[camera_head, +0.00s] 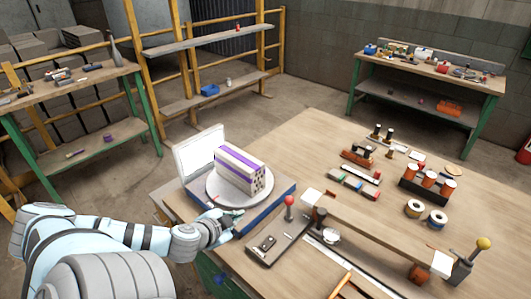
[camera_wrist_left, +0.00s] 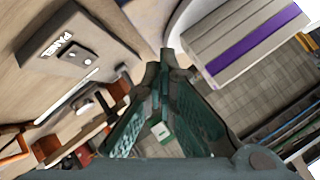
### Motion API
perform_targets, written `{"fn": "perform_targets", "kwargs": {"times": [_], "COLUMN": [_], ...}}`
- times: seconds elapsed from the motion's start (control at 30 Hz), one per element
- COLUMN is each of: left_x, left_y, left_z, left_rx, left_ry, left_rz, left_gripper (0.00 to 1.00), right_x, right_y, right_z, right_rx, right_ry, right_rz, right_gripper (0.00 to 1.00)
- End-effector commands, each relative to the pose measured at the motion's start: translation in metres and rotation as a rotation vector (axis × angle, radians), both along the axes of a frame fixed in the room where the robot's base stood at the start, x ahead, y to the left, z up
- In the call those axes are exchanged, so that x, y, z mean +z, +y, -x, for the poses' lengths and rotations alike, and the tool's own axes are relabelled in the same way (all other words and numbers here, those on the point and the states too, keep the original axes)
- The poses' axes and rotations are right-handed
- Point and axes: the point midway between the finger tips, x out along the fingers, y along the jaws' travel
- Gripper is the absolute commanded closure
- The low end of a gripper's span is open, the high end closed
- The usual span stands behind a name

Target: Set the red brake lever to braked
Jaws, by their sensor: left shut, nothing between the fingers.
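The red brake lever (camera_head: 289,201) has a round red knob on a short, thin stem. It stands roughly upright at the back of a dark grey control box (camera_head: 263,252) on the table. The box also shows in the left wrist view (camera_wrist_left: 62,48), with a "PANEL" label and small buttons. My left gripper (camera_head: 236,215) is shut and empty, to the left of the red knob and apart from it. Its closed fingers (camera_wrist_left: 165,58) show in the left wrist view, where I cannot make out the red knob. My right gripper is not in view.
A hollow brick with purple stripes (camera_head: 236,168) sits on a round turntable (camera_head: 222,200) behind my left gripper. A long wooden beam (camera_head: 375,228) lies right of the lever, near a yellow-knobbed lever (camera_head: 483,243). Spools and small parts stand farther back.

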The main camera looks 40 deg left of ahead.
Motion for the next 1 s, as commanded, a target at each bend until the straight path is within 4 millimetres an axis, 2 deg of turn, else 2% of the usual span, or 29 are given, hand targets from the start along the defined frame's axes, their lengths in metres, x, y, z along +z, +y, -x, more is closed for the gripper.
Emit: {"fn": "perform_targets", "kwargs": {"times": [0.03,0.07,0.2,0.37,0.47,0.5,0.67,0.77,0.87,0.9,1.0], "left_x": [-0.007,-0.015,-0.049,-0.08,-0.113,-0.133,-0.212,-0.262,-0.313,-0.332,-0.368], "left_y": [-0.025,-0.033,-0.075,-0.139,-0.176,-0.185,-0.187,-0.182,-0.178,-0.176,-0.175], "left_z": [-0.008,-0.001,0.049,0.097,0.114,0.118,0.129,0.145,0.175,0.191,0.235], "left_rx": [0.11,0.144,0.28,0.32,0.303,0.297,0.302,0.317,0.333,0.34,0.354], "left_ry": [-0.066,-0.043,0.137,0.373,0.506,0.545,0.611,0.635,0.666,0.679,0.71], "left_rz": [0.144,0.159,0.221,0.33,0.398,0.416,0.429,0.429,0.429,0.43,0.431], "left_gripper": [1.0,1.0,1.0,1.0,1.0,1.0,1.0,1.0,1.0,1.0,1.0], "right_x": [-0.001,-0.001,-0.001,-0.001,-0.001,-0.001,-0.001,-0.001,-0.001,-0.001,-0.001], "right_y": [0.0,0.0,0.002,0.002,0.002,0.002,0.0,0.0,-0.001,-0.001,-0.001], "right_z": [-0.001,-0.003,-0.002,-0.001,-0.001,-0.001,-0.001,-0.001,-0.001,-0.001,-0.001], "right_rx": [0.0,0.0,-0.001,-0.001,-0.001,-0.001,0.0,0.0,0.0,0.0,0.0], "right_ry": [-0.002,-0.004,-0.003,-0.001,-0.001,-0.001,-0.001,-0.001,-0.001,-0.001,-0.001], "right_rz": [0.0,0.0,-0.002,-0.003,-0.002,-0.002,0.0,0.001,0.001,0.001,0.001], "right_gripper": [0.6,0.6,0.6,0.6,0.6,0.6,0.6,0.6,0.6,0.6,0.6]}}
